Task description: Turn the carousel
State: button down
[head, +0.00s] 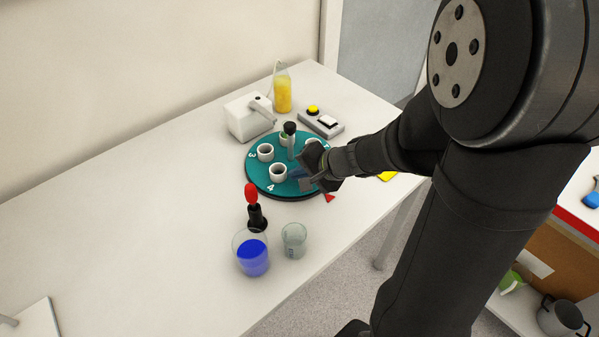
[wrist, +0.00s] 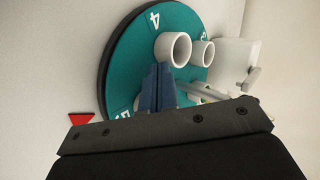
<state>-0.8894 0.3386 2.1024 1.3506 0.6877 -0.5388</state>
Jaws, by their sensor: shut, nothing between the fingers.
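The carousel (head: 262,179) is a round teal disc with a dark rim, lying flat on the white table. It bears several white cups and numbered labels, with 3 and 4 readable. A post with a black knob (head: 290,128) stands up from it. A red triangle marker (head: 329,198) lies on the table beside its rim. My gripper (head: 304,182) is over the carousel's right front part, and hides some of it. In the wrist view the shut blue fingers (wrist: 158,88) are right beside a white cup (wrist: 173,50) by the 4 label; I cannot tell whether they touch.
A white device (head: 247,118), a bottle of yellow juice (head: 282,94) and a button box (head: 321,123) stand behind the carousel.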

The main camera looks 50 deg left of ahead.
aim_at(281, 177)
jog(key=m+t, duration=0.1)
jog(key=s+m+t, duration=0.1)
jog(key=shift+s+a+m+y, duration=0.1)
jog(key=shift+a+m+y, duration=0.2)
jog(key=shift+m, duration=0.1)
jog(key=shift+s+a, duration=1)
jog(key=shift+a, duration=0.05)
jog(key=shift+s+a, duration=0.1)
jog(key=shift+a, duration=0.1)
